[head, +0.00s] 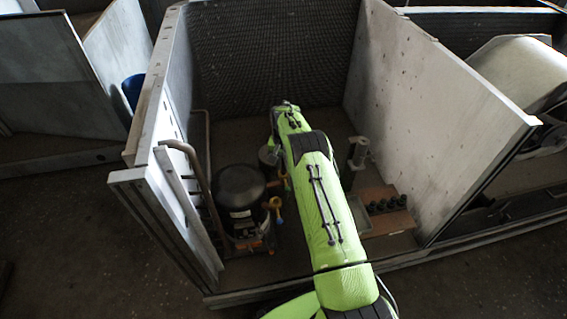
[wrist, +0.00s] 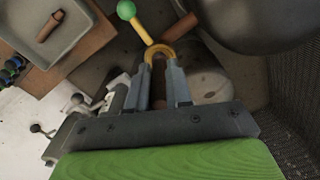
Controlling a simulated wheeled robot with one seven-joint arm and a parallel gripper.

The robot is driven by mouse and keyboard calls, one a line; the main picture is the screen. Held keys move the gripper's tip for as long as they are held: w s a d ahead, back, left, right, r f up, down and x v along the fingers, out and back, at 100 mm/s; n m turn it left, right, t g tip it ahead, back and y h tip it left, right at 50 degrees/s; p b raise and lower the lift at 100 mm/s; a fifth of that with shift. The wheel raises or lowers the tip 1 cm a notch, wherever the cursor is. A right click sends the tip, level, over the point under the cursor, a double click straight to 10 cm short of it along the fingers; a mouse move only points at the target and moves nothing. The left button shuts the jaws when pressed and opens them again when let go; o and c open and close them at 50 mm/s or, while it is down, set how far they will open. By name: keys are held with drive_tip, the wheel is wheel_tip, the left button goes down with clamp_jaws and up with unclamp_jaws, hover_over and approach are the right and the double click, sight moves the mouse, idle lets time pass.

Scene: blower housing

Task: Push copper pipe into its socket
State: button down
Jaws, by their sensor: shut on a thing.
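In the wrist view the two grey fingers of my gripper (wrist: 159,75) are closed on a brown copper pipe (wrist: 158,88), which shows between them. Right at the fingertips is a yellow ring (wrist: 160,49) with an arm ending in a green ball (wrist: 126,10). A copper-coloured stub (wrist: 180,28) shows just beyond the ring. The ring and fingertips overlap in this view, and I cannot tell how far the held pipe reaches into it. In the head view my green arm hides the gripper and the held pipe.
A black compressor (head: 240,190) stands left of my arm, with a yellow fitting (head: 274,203) beside it. A grey tray (wrist: 78,38) holds a loose copper piece (wrist: 50,25). Several dark round parts (head: 387,204) sit on a brown board (head: 378,222). Housing walls (head: 420,120) enclose the space.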

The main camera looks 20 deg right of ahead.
drive_tip(key=shift+c, duration=2.4)
unclamp_jaws()
drive_tip(key=shift+r+p, duration=1.9)
drive_tip(key=shift+r, duration=1.6)
